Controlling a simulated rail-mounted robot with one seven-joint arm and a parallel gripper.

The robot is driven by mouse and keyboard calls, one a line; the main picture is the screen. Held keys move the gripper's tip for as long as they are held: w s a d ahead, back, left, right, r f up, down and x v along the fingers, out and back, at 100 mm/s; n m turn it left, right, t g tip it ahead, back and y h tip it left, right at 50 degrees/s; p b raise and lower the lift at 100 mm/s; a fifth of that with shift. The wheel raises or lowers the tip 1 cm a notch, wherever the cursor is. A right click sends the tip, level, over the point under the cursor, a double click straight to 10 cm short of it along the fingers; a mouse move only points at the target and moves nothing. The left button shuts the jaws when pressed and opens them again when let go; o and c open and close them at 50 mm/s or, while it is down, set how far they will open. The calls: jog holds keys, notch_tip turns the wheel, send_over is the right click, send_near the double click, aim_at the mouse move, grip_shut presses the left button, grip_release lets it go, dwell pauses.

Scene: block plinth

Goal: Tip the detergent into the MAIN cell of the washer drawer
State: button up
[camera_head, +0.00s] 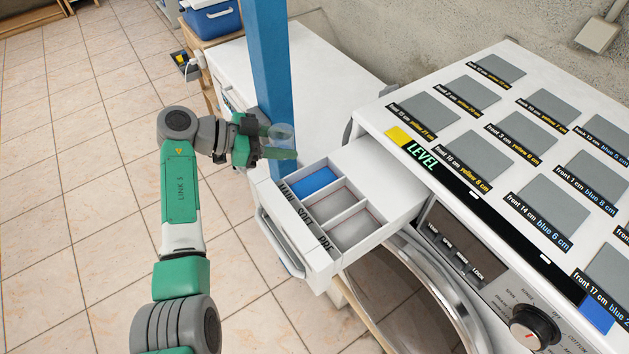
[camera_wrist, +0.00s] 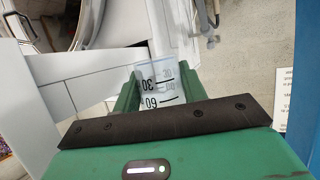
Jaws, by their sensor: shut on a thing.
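A clear measuring cup (camera_head: 282,131) with printed marks is held in my gripper (camera_head: 277,150). In the wrist view the cup (camera_wrist: 158,85) sits between the green fingers, its numbers upside down in the picture; how much it holds I cannot tell. The washer drawer (camera_head: 318,256) is pulled out, with cells labelled MAIN, SOFT and PRE. The MAIN cell (camera_head: 314,181), the farthest of the three in the head view, shows a blue patch inside; the other two look pale and empty. My gripper is just beyond the MAIN end, above and to the left of it.
A blue post (camera_head: 267,60) stands right by my gripper. The washer top (camera_head: 450,85) carries a LEVEL board with grey panels. A white cabinet (camera_head: 320,60) stands behind, and a blue-and-white box (camera_head: 212,18) at the back. Tiled floor is open to the left.

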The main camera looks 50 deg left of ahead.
jog(key=shift+r+p, duration=1.35)
jog(key=shift+r, duration=2.05)
